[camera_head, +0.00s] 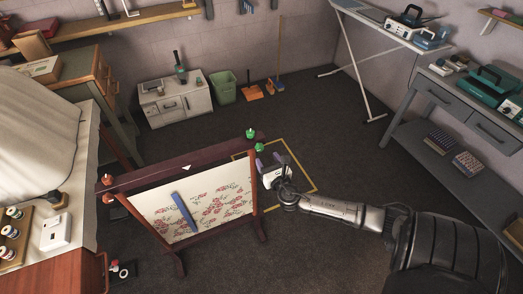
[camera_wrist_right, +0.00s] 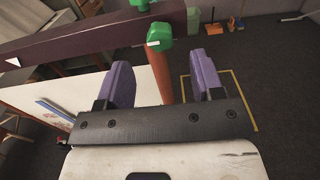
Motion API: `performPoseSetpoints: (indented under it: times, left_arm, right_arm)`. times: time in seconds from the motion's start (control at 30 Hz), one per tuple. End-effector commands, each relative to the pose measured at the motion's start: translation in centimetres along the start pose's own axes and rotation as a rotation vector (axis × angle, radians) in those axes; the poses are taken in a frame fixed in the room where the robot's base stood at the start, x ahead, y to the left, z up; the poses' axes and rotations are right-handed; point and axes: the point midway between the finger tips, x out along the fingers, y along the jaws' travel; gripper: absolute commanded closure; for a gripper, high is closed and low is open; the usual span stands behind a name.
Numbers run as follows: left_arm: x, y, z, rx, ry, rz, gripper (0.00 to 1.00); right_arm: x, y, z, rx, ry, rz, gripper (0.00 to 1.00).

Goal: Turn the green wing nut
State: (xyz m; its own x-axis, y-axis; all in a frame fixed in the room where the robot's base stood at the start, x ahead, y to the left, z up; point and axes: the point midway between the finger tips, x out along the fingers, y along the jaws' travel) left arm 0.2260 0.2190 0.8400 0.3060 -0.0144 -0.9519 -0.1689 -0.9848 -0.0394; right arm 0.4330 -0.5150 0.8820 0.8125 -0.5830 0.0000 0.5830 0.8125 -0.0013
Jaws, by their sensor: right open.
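The embroidery frame (camera_head: 150,172) stands on the floor, with floral cloth (camera_head: 210,208) stretched in it. At its right end are a green wing nut (camera_head: 250,133) on top and another green knob (camera_head: 252,147) below it. In the right wrist view a green wing nut (camera_wrist_right: 160,36) sits at the top of a reddish-brown post, with a second green piece (camera_wrist_right: 140,4) above it. My right gripper (camera_head: 269,161) is open, just right of the frame's end. Its purple fingers (camera_wrist_right: 162,70) are apart, with the post showing between them and the nut beyond. My left gripper is out of view.
A yellow outline (camera_head: 303,172) marks the floor around my right gripper. A red knob (camera_head: 107,180) is at the frame's left end. A workbench (camera_head: 85,150) is at left, a grey shelf table (camera_head: 430,138) at right, a green bin (camera_head: 222,88) behind.

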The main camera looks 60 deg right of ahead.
Motion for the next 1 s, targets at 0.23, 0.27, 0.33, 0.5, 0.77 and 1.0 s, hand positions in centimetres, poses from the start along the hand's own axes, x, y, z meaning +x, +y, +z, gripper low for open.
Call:
performPoseSetpoints:
  times: [0.23,0.27,0.33,0.5,0.77,1.0]
  left_arm:
    - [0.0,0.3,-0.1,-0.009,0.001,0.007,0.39]
    - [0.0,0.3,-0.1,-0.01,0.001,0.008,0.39]
    - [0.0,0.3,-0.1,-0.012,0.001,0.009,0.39]
    - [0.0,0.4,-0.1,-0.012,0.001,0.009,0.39]
    - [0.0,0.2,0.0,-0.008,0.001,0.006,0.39]
    - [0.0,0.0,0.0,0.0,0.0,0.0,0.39]
  right_arm:
    - [3.7,0.0,0.0,0.0,0.0,-0.001,0.39]
    - [4.0,0.0,0.0,0.0,0.0,0.0,0.39]
    - [4.6,0.0,0.0,0.0,0.0,0.0,0.39]
    - [5.4,0.0,0.0,0.0,0.0,-0.001,0.39]
    - [5.6,0.0,0.0,0.001,0.001,0.0,0.39]
    - [5.6,0.0,0.0,0.001,0.001,0.0,0.53]
